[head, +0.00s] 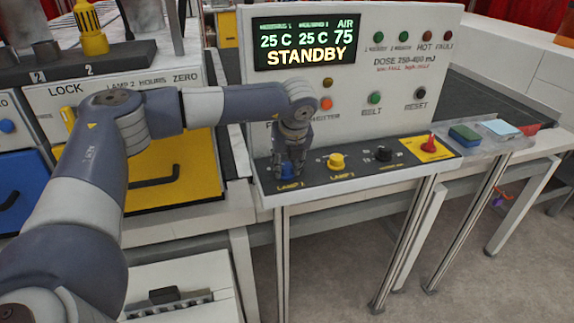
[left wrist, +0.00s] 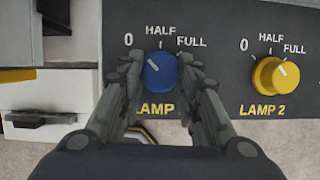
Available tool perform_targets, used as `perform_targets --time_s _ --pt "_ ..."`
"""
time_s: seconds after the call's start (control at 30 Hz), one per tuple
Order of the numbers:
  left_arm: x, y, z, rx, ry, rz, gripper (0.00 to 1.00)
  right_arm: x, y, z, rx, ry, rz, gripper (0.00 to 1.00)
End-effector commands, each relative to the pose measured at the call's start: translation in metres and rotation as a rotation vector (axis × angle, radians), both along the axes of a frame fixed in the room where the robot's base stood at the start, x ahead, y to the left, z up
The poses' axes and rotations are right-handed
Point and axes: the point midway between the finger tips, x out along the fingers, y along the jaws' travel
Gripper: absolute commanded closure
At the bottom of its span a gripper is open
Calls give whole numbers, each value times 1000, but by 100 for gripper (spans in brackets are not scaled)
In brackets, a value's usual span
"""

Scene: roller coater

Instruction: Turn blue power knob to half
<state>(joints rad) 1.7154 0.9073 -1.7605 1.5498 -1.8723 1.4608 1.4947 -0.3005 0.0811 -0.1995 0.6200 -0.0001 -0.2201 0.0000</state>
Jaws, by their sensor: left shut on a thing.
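The blue power knob (left wrist: 161,72) sits on the dark panel strip above the LAMP label in the left wrist view. Its white mark appears to point up and left, between 0 and HALF. My left gripper (head: 289,166) reaches down onto the knob, with one finger on each side of it in the left wrist view. It is shut on the knob. In the head view the fingers hide most of the knob, and only a little blue shows. My right gripper is in neither view.
A yellow LAMP 2 knob (head: 337,161) stands just right of the blue one. Further right are a black knob (head: 383,153) and a red switch (head: 431,142) on a yellow plate. The display (head: 306,42) reads STANDBY. A tray (head: 475,151) holds colored blocks at the right.

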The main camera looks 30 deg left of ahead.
Motion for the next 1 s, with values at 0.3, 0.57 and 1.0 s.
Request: perform_targets --time_s 0.3,0.57,1.0 --pt "-2 3 -6 -2 -4 -194 93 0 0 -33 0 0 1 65" --pt "-3 5 -5 -3 -3 -415 93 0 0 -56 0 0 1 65" --pt "-3 7 -1 -1 -2 -687 93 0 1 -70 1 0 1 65"
